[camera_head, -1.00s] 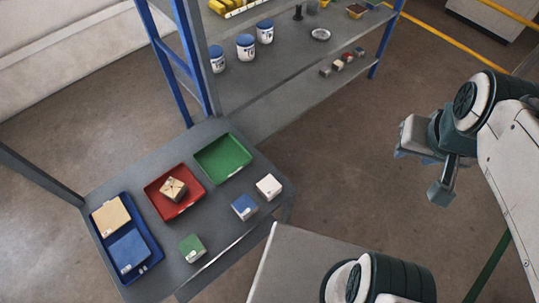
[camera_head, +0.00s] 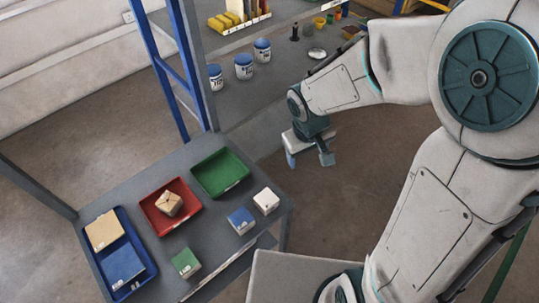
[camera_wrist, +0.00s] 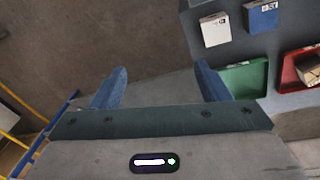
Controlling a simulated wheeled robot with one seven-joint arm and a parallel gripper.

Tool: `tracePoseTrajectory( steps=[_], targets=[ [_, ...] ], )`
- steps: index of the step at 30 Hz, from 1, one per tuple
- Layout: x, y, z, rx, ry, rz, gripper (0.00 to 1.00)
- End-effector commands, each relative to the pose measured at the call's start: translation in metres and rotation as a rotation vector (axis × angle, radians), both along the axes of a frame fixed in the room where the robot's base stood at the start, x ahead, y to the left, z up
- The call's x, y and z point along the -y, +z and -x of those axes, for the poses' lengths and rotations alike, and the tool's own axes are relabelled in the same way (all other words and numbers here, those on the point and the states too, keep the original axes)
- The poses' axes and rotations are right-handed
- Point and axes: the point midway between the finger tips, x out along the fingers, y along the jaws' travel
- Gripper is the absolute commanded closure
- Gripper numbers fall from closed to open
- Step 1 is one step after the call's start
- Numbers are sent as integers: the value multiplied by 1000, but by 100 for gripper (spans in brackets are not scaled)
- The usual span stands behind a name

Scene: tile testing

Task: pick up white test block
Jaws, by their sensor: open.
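The white test block (camera_head: 266,201) stands at the right end of the grey table, right of the blue block. In the wrist view the white block (camera_wrist: 215,29) shows at the upper right, beyond the right finger. My gripper (camera_head: 308,158) hangs in the air above and to the right of the block, past the table's right edge. In the wrist view its two blue fingers (camera_wrist: 158,85) are spread apart with nothing between them. The gripper is apart from the block and touches nothing that I can see.
On the table (camera_head: 215,225) are a blue block (camera_head: 241,221), a green block (camera_head: 186,263), an empty green tray (camera_head: 221,174), a red tray (camera_head: 153,216) with a cardboard box (camera_head: 169,204), and a blue tray (camera_head: 149,268). A shelf with blue posts (camera_head: 181,95) stands behind the table.

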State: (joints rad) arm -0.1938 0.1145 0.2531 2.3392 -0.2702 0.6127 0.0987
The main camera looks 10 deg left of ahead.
Motion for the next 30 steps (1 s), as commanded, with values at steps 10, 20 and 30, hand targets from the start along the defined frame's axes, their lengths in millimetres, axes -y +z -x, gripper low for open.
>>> tracePoseTrajectory(
  steps=[10, 20, 30],
  targets=[
    [-85, -107, 13, -126, 257, -36, 31],
    [-102, -135, 22, -152, 304, -51, 31],
    [-101, -183, 21, -152, 304, -51, 31]
  ],
)
